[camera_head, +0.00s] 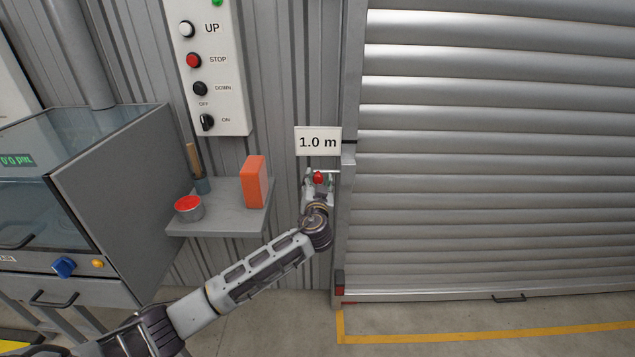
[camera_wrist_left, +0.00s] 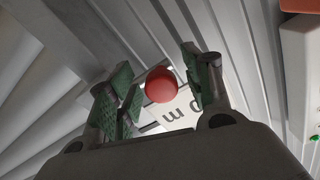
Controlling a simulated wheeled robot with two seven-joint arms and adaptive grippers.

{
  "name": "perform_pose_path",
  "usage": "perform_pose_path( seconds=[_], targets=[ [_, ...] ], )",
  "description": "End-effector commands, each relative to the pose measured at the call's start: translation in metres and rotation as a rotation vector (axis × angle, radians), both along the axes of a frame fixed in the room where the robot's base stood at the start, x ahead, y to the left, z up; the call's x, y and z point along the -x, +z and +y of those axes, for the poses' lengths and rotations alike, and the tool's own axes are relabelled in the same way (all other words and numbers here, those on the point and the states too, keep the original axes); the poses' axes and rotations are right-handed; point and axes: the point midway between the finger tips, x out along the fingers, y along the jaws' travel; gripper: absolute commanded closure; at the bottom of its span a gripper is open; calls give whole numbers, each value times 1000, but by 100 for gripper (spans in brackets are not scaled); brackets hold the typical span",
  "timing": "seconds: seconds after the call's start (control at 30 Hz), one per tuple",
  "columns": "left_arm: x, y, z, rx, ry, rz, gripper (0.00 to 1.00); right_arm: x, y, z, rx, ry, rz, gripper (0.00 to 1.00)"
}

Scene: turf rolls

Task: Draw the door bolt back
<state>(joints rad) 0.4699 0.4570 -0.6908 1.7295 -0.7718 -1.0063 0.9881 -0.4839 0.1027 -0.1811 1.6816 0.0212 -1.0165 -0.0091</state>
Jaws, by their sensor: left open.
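The bolt's red knob (camera_head: 318,177) shows at the wall just left of the roller door (camera_head: 480,170), below the white "1.0 m" sign (camera_head: 318,142). My left gripper (camera_head: 318,184) is at the knob, with its arm coming in from the lower left. In the left wrist view the red knob (camera_wrist_left: 161,85) lies between the two open green-padded fingers (camera_wrist_left: 158,88), nearer the right finger. A gap shows on its left side; I cannot tell whether it touches the right one. The bolt's bar is mostly hidden by my gripper. My right gripper is not in view.
A grey shelf (camera_head: 222,222) left of my arm holds an orange block (camera_head: 255,182), a red-topped tin (camera_head: 188,208) and a brush (camera_head: 196,170). A control panel (camera_head: 207,75) hangs above. A grey cabinet (camera_head: 95,200) stands at left. The floor before the door is clear.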

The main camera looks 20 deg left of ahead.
Motion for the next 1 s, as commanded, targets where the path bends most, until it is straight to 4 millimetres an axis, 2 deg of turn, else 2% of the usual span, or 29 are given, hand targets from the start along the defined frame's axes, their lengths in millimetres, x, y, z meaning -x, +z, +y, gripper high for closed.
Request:
perform_pose_path(
  seconds=[0.2, 0.23, 0.6, 1.0],
  targets=[
    [0, 0, 0, 0, 0, 0, 50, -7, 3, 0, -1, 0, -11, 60],
    [0, 0, 0, 0, 0, 0, 52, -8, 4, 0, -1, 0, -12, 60],
    [0, 0, 0, 0, 0, 0, 100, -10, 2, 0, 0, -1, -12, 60],
    [2, -1, 6, 2, -1, 2, 100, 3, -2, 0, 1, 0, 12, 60]
  ],
)
